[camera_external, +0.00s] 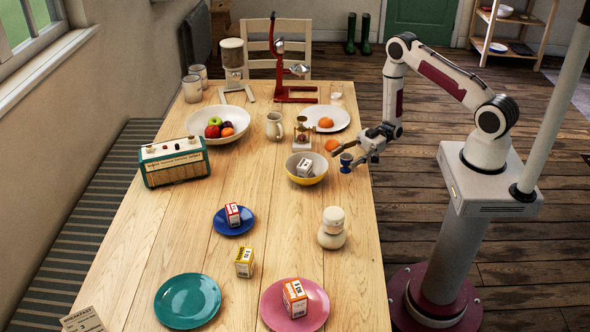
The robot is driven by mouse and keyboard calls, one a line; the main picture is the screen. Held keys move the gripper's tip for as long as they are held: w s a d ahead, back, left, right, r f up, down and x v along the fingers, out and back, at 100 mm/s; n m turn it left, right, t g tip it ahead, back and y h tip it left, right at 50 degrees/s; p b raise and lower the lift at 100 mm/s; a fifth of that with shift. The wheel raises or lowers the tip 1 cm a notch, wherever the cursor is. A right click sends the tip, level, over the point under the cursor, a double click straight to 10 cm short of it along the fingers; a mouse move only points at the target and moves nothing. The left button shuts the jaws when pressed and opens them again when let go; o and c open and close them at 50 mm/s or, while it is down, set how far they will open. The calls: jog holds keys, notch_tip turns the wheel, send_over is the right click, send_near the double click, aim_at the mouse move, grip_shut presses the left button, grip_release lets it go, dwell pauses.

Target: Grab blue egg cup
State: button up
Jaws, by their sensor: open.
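The blue egg cup (346,162) stands upright on the wooden table near its right edge, right of the yellow bowl. My gripper (352,157) is open and reaches in from the right, with its fingers at the egg cup. From this view I cannot tell whether the fingers touch the cup or are just around or beside it. Part of the cup's right side is hidden by the gripper.
A yellow bowl (292,172) holding a small box stands left of the cup. An orange fruit (332,145) lies just behind it. A white plate (341,123), a brass-coloured scale (302,128) and a cream jar (332,238) are nearby. The table (362,215) is bare in front of the cup.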

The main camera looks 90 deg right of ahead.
jog(key=c, duration=1.2)
jog(key=shift+c, duration=0.2)
jog(key=shift+r, duration=0.15)
notch_tip(320, 180, up, 10)
dwell(0.7)
